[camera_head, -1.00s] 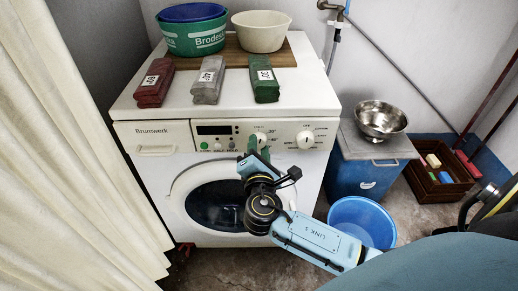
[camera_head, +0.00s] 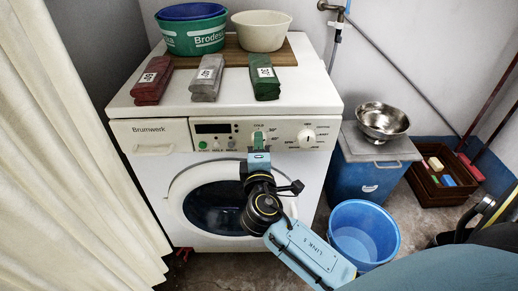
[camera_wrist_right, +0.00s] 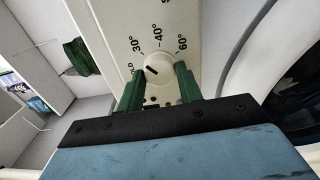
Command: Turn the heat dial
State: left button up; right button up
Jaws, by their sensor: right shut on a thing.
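The heat dial (camera_wrist_right: 158,68) is a small white knob with a dark pointer line, ringed by marks including 30°, 40° and 60°. Its pointer slants up and left, roughly towards the 30° side. My right gripper (camera_wrist_right: 158,88) has its green fingers on either side of the dial and is shut on it. In the head view my right gripper (camera_head: 258,139) is at the washing machine's (camera_head: 160,185) front panel and covers most of the dial. My left gripper is not in view.
A larger program dial (camera_head: 306,137) is to the right on the same panel. The round door (camera_head: 213,207) is below. A blue basin (camera_head: 363,235) is on the floor at right, and a curtain (camera_head: 75,170) hangs at left.

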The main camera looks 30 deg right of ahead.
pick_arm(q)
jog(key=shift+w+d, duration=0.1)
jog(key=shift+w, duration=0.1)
pick_arm(e)
jog(key=o, duration=1)
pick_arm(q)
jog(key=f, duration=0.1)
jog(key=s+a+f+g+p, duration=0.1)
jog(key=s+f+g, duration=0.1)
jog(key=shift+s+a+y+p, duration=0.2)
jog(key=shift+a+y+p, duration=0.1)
pick_arm(e)
jog(key=v, duration=1.3)
jog(key=shift+s, duration=0.25)
